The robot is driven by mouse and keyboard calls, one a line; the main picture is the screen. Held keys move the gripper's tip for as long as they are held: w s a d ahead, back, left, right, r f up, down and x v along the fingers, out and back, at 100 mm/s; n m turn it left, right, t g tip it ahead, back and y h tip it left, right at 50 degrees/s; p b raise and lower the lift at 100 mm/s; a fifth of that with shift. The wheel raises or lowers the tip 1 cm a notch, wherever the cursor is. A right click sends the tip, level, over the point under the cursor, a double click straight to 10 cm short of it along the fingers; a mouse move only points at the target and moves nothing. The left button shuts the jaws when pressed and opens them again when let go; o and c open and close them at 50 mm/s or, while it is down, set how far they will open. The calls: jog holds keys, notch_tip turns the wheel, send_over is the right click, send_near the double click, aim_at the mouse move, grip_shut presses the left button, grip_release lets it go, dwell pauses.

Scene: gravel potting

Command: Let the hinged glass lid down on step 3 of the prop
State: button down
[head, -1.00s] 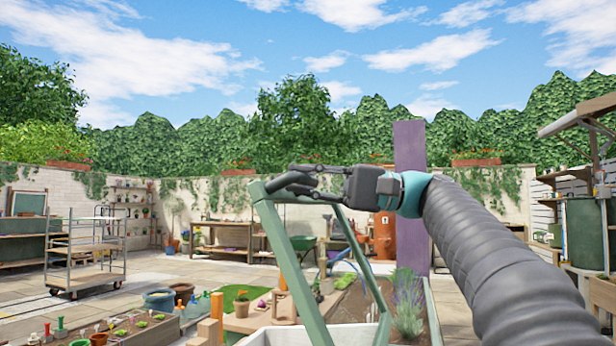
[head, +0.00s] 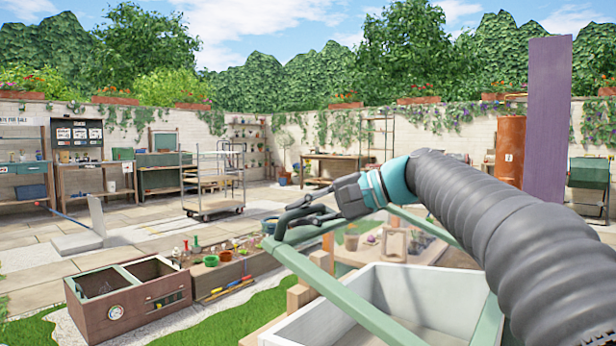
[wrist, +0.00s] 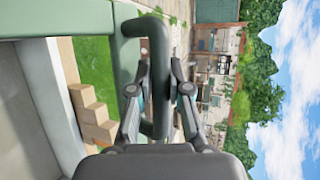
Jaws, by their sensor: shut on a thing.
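The hinged lid (head: 338,299) is a pale green frame, tilted up above a white-walled box (head: 292,330). Its handle (wrist: 160,75) is a dark green bar at the lid's free edge. My gripper (head: 292,212) is shut on this handle, and in the wrist view the fingers (wrist: 160,92) close on it from both sides. The lid appears apart from the steps. I cannot tell which step is step 3.
A brown wooden planter box (head: 128,305) stands on gravel at the left. A wheeled rack (head: 212,185) stands on the paving behind. A purple post (head: 547,120) rises at the right. Grass (head: 235,318) lies between the brown box and the white box.

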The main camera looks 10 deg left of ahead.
jog(key=shift+h, duration=0.6)
jog(key=f, duration=0.2)
jog(key=w+a+f, duration=0.1)
jog(key=f, duration=0.2)
jog(key=a+f, duration=0.1)
jog(key=f, duration=0.1)
jog(key=shift+w+a+f+b, duration=0.2)
jog(key=shift+a+f+b, duration=0.05)
jog(key=shift+b, duration=0.15)
jog(key=c, duration=1.4)
grip_release()
jog(key=shift+o, duration=0.2)
jog(key=shift+d+r, duration=0.1)
jog(key=v, duration=1.1)
jog(key=shift+w+d, duration=0.2)
jog(key=shift+d, duration=0.2)
